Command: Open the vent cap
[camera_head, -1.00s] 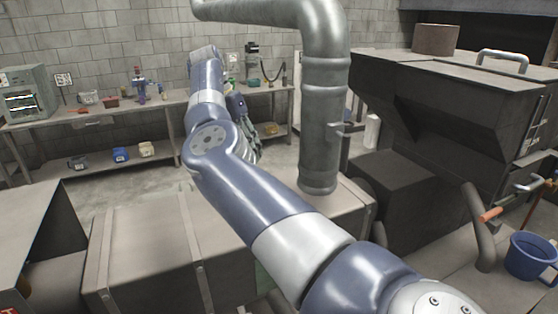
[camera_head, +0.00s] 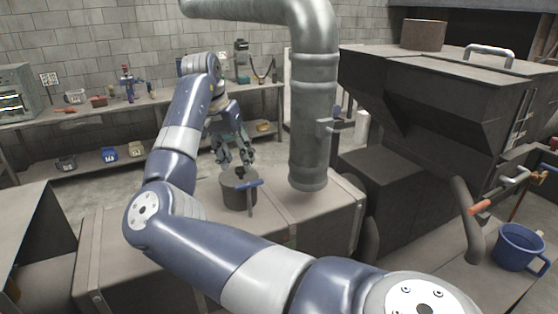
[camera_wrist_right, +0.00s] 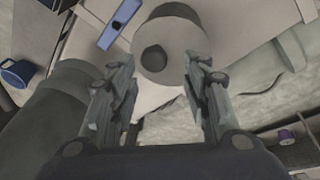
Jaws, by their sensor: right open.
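The vent cap (camera_head: 238,194) is a short dark cylinder on top of the long box-shaped duct, left of the big vertical pipe. A blue lever (camera_head: 249,184) sticks out at its front right. In the right wrist view the cap (camera_wrist_right: 185,38) is round and pale, with a dark knob (camera_wrist_right: 153,59) on top, and the blue lever (camera_wrist_right: 120,22) lies to its left. My right gripper (camera_head: 237,161) points down just above the cap. My left gripper is not in view.
The vertical pipe (camera_head: 313,120) stands close to the right of the cap, with a valve handle on its side. The dark hopper (camera_head: 430,110) is at the right. A workbench (camera_head: 60,120) runs along the back wall.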

